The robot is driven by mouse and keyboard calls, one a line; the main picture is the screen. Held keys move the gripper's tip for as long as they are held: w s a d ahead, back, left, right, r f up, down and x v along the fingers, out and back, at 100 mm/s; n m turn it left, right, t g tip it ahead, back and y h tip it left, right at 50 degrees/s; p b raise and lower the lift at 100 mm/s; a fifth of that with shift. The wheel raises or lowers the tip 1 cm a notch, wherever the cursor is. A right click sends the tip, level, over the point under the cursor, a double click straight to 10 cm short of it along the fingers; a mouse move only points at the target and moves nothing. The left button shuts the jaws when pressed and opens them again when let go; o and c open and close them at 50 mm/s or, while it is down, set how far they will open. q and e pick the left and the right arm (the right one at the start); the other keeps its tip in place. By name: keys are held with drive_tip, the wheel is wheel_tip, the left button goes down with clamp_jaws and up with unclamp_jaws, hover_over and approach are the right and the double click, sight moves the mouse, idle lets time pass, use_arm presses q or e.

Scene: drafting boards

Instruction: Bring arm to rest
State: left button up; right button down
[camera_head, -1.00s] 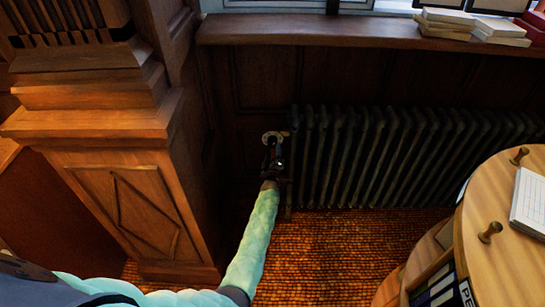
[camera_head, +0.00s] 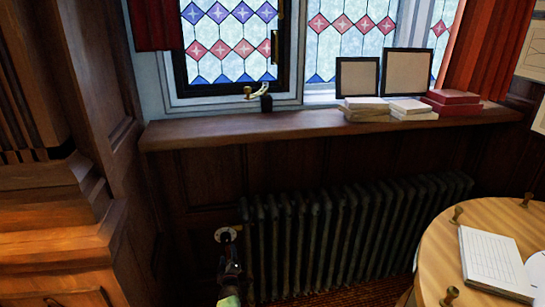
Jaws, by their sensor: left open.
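My left gripper (camera_head: 229,250) is in the lower middle of the head view, dark and small, with a bit of my pale green sleeve below it. Its jaws are open, with nothing seen held. Most of my left arm is out of the picture, and my right gripper is not in view.
A wooden sill (camera_head: 300,126) above the radiator bears stacked books (camera_head: 455,103) and frames (camera_head: 408,75). The window (camera_head: 229,45) has a brass handle (camera_head: 257,90). A round wooden table (camera_head: 450,255) with a notepad (camera_head: 493,262) stands at right, a wood pillar (camera_head: 45,200) at left.

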use_arm(q)
drive_tip(key=d+f+m+g+h, duration=0.3)
drive_tip(key=d+f+m+h, duration=0.1)
drive_tip(key=m, duration=0.1)
drive_tip(key=s+d+r+m+g+h, duration=0.3)
drive_tip(key=s+d+r+m+g, duration=0.1)
drive_tip(key=m+g, duration=0.15)
drive_tip(key=s+f+m+g, duration=0.1)
drive_tip(key=s+f, duration=0.5)
drive_tip(key=s, duration=1.2)
drive_tip(key=s+f+m+g+y, duration=0.1)
drive_tip(key=s+f+g, duration=0.3)
drive_tip(key=s, duration=1.4)
drive_tip(key=s+f+m+g, duration=0.3)
drive_tip(key=s+f, duration=0.6)
drive_tip(key=s, duration=0.9)
drive_tip(key=shift+s+d+f, duration=0.3)
drive_tip(key=shift+d+f, duration=0.05)
drive_tip(key=shift+d, duration=0.05)
drive_tip(key=shift+m, duration=0.25)
